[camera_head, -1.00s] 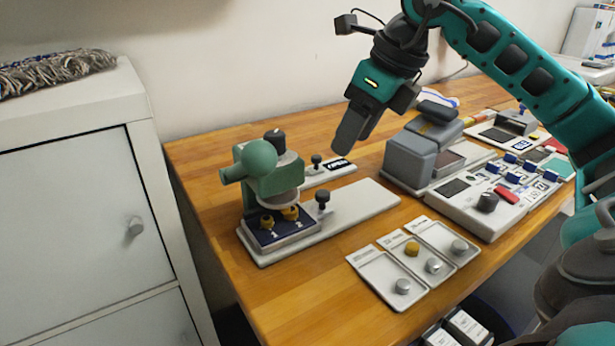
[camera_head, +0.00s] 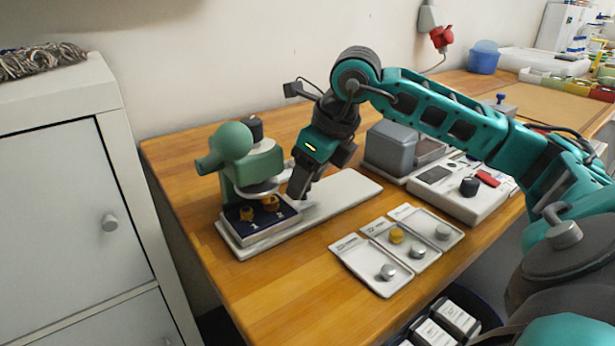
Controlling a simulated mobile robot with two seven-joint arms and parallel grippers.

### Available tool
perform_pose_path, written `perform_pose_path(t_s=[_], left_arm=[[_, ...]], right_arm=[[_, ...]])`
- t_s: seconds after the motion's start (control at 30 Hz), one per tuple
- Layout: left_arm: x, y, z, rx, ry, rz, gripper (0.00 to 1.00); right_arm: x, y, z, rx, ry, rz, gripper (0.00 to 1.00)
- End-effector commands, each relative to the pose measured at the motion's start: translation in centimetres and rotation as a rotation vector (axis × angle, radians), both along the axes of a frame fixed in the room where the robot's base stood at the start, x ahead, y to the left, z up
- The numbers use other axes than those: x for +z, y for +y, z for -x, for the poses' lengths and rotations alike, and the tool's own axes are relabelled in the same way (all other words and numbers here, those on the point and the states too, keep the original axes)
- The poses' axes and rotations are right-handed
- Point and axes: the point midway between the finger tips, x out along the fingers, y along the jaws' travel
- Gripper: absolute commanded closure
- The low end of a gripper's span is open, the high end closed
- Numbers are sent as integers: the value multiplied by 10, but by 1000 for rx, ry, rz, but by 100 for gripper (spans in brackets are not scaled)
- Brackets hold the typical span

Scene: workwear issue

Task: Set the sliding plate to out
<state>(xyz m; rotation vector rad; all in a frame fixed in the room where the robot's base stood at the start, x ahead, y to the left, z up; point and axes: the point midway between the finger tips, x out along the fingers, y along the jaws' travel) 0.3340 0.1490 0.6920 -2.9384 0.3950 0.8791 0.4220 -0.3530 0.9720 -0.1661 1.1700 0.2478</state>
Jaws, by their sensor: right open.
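The green press (camera_head: 236,158) stands at the left of the table on a long white base (camera_head: 350,190). A dark blue plate (camera_head: 268,228) with white marks and two yellow knobs lies under its head, at the left end of the base. My right gripper (camera_head: 300,192) points down just right of the blue plate, low over the base. Its jaws are open. The black upright knob beside the plate is hidden behind the fingers, so I cannot tell whether they touch it. My left gripper is not in view.
Three small white trays (camera_head: 340,250) with silver and yellow knobs lie at the table's front. A grey box device (camera_head: 390,148) and a white control panel (camera_head: 450,200) stand to the right, partly below my right arm. A white cabinet (camera_head: 60,200) is at the left.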

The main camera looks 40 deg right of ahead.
Motion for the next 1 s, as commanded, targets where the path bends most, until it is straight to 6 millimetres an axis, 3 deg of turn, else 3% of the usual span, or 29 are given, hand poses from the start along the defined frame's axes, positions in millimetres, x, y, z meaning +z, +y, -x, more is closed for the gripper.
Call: perform_pose_path(t_s=[0.2, 0.77, 1.0], left_arm=[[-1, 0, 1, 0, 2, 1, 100], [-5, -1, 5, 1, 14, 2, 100], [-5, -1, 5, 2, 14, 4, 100]], right_arm=[[0, 0, 0, 0, 0, 0, 47], [0, 0, 0, 0, 0, 0, 100], [0, 0, 0, 0, -1, 0, 100]])
